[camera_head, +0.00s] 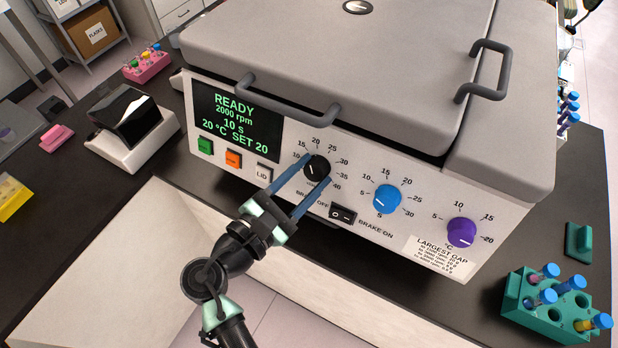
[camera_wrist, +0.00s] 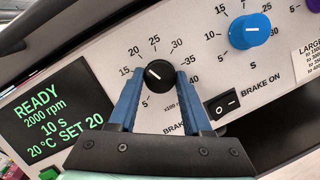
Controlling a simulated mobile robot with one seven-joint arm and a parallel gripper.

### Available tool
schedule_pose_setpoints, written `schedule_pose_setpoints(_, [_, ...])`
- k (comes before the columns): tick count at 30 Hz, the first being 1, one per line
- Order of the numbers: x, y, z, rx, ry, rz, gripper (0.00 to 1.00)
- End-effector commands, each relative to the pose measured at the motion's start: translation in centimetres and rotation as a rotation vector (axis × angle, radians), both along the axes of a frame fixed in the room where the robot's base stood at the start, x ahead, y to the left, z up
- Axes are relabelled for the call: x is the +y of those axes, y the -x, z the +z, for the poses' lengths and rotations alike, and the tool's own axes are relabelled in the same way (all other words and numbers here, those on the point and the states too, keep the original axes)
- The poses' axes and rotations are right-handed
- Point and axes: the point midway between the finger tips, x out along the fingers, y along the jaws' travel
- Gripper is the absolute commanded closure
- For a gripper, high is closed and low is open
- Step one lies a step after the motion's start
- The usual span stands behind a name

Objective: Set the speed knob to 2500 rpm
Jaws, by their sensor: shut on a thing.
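The black speed knob (camera_head: 317,166) is on the front panel of the cell processor, right of the display. It also shows in the wrist view (camera_wrist: 160,76), ringed by numbers from 5 to 40 marked x100. Its white pointer line slants to the upper left, towards about 20. The display (camera_head: 236,120) reads READY, 2000 rpm, 10 s, 20 °C SET 20; it shows in the wrist view too (camera_wrist: 50,118). My gripper (camera_head: 318,168) is shut on the knob, with one blue finger at each side (camera_wrist: 158,78).
A blue knob (camera_head: 387,198) and a purple knob (camera_head: 461,233) sit further right on the panel. The brake switch (camera_head: 343,214) is just below the speed knob. Green, orange and LID buttons (camera_head: 263,173) lie left. The grey lid (camera_head: 340,60) is closed above, with handles.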

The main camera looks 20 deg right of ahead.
Motion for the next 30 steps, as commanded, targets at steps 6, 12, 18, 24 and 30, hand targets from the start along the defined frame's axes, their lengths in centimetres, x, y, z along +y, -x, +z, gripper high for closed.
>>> schedule_pose_setpoints(6, [0.05,-0.13,-0.05,-0.157,-0.121,-0.066,1.0])
schedule_pose_setpoints(12, [0.09,-0.19,0.05,-0.293,-0.229,-0.124,1.0])
schedule_pose_setpoints(18, [0.11,-0.23,0.16,-0.407,-0.319,-0.172,1.0])
schedule_pose_setpoints(24, [0.1,-0.25,0.24,-0.489,-0.383,-0.207,1.0])
schedule_pose_setpoints(30, [0.08,-0.24,0.27,-0.534,-0.417,-0.227,1.0])
